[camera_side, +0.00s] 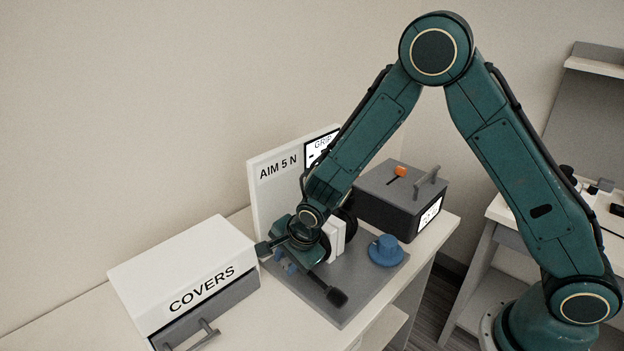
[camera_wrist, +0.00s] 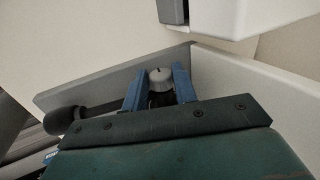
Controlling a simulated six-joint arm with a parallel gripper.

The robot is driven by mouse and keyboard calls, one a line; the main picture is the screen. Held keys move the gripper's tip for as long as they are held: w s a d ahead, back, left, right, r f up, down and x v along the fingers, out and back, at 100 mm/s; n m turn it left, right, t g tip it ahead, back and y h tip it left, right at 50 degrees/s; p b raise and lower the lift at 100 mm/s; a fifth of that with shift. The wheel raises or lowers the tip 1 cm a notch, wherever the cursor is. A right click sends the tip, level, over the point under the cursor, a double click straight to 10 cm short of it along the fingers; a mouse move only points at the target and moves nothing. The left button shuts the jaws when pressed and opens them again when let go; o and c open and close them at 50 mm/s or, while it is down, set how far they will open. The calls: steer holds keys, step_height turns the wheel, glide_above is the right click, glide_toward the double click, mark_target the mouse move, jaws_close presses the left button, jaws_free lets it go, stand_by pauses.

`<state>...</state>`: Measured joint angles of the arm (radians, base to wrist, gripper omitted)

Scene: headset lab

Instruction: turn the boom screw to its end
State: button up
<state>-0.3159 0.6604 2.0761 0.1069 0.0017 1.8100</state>
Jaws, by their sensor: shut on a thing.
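The boom screw (camera_wrist: 160,75) is a small light-grey knob with a dark mark on its top, seen in the wrist view. My gripper (camera_wrist: 159,84) has its blue fingers on either side of the knob and is shut on it. The dark boom reaches out to the left in this view and ends in a rounded black tip (camera_wrist: 62,120). In the side view my gripper (camera_side: 284,262) is low over the grey base plate (camera_side: 345,315), and the screw is hidden there. The boom's black tip (camera_side: 336,297) points toward the front of the plate.
A white board reading AIM 5 N (camera_side: 279,190) stands behind my wrist. White and black headset parts (camera_side: 337,238) are close to its right. A blue round piece (camera_side: 386,250) sits on the plate. A dark box (camera_side: 400,205) stands behind; a COVERS box (camera_side: 190,275) is left.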

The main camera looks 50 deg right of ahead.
steer(key=shift+s+t, duration=0.1)
steer(key=shift+t, duration=0.2)
steer(key=shift+s+f+t, duration=0.15)
steer(key=shift+t, duration=0.75)
steer(key=shift+s+f+t, duration=0.1)
steer(key=shift+t, duration=1.6)
steer(key=o, duration=1)
steer(key=shift+s, duration=0.1)
steer(key=shift+v, duration=3.65)
